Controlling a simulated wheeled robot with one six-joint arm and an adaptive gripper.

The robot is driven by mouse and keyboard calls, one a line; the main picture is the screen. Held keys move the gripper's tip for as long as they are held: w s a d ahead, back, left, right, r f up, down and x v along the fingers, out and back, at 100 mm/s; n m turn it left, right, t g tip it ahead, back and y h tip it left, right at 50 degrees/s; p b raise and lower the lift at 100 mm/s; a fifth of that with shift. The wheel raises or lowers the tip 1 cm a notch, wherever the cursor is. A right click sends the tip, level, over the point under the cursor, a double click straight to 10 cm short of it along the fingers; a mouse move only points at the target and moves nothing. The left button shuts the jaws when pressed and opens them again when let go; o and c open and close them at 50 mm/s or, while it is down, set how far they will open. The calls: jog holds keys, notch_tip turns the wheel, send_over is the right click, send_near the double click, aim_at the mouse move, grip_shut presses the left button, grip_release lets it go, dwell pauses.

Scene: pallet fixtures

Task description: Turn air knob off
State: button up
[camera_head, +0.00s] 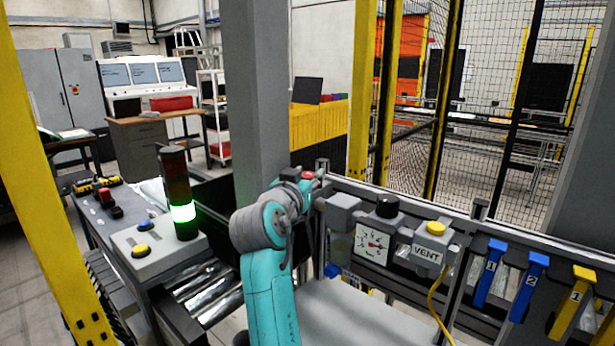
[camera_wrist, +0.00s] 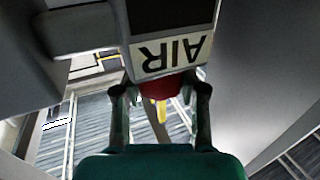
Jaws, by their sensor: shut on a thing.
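To the right along the rail are a dial gauge (camera_head: 372,243), a VENT box (camera_head: 428,252) with a yellow button, and blue and yellow numbered handles (camera_head: 489,272). A lit signal tower (camera_head: 180,195) stands on the left. A grey post (camera_head: 255,90) rises behind my arm.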

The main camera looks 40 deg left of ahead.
jog(key=shift+m+t+h, duration=0.2)
jog(key=shift+m+h, duration=0.9)
jog(key=shift+h, duration=0.6)
jog(key=shift+m+t+h, duration=0.2)
jog(key=shift+m+h, duration=0.9)
jog(key=shift+h, duration=0.6)
jog(key=o, duration=1.2)
jog(key=shift+c, duration=0.2)
jog(key=s, duration=0.7)
jog(key=shift+s+a, duration=0.2)
jog(key=shift+a, duration=0.15)
